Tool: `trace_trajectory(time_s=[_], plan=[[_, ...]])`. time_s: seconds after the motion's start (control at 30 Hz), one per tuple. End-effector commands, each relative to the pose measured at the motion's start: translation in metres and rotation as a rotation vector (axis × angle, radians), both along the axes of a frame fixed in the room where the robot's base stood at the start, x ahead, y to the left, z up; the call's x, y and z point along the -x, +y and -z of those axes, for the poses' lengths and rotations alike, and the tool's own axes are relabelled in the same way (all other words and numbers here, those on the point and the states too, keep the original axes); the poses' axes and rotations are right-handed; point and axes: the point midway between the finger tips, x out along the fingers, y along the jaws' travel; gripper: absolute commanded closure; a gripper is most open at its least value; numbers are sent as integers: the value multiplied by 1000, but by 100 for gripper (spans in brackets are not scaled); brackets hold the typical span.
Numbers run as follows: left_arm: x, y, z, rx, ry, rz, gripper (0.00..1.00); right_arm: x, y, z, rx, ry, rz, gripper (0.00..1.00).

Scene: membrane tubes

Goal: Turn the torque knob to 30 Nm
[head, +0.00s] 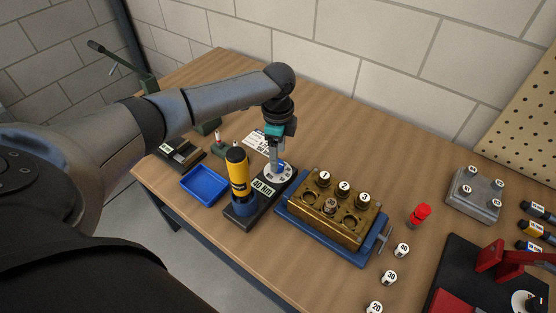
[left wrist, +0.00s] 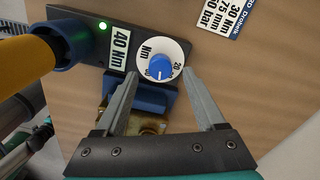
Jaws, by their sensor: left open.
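The torque knob is a small blue knob (left wrist: 160,66) on a white round dial with printed numbers; the dial also shows in the head view (head: 268,172). It sits on a dark base (head: 240,214) beside a label (left wrist: 120,50) reading 40 Nm. The knob's exact pointer setting is too small to read. My left gripper (head: 277,160) is above the dial, pointing down. In the left wrist view its fingers (left wrist: 160,76) are apart, one to each side of the dial, with nothing held. Whether the fingertips touch the dial cannot be told. My right gripper is not in view.
A yellow tool (head: 237,170) stands in a blue holder on the base's near end. A blue tray (head: 204,185) lies left, a brass block (head: 318,218) with several capped tubes right. A card (left wrist: 230,22) reading 30 Nm lies behind. A green light (left wrist: 102,26) glows on the base.

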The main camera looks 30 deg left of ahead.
Motion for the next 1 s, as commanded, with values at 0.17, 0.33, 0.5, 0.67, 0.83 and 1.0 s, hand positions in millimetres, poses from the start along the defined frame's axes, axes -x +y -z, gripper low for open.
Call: trace_trajectory(time_s=[0.17,0.33,0.5,0.67,0.83,1.0], plan=[[0,-1,21,2,2,0,28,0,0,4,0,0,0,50],[0,0,27,1,0,0,28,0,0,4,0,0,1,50],[0,0,26,1,0,0,28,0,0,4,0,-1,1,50],[0,0,26,1,0,0,41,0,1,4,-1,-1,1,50],[0,0,26,1,0,0,60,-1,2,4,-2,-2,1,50],[0,-1,26,1,0,0,79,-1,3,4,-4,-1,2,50]])
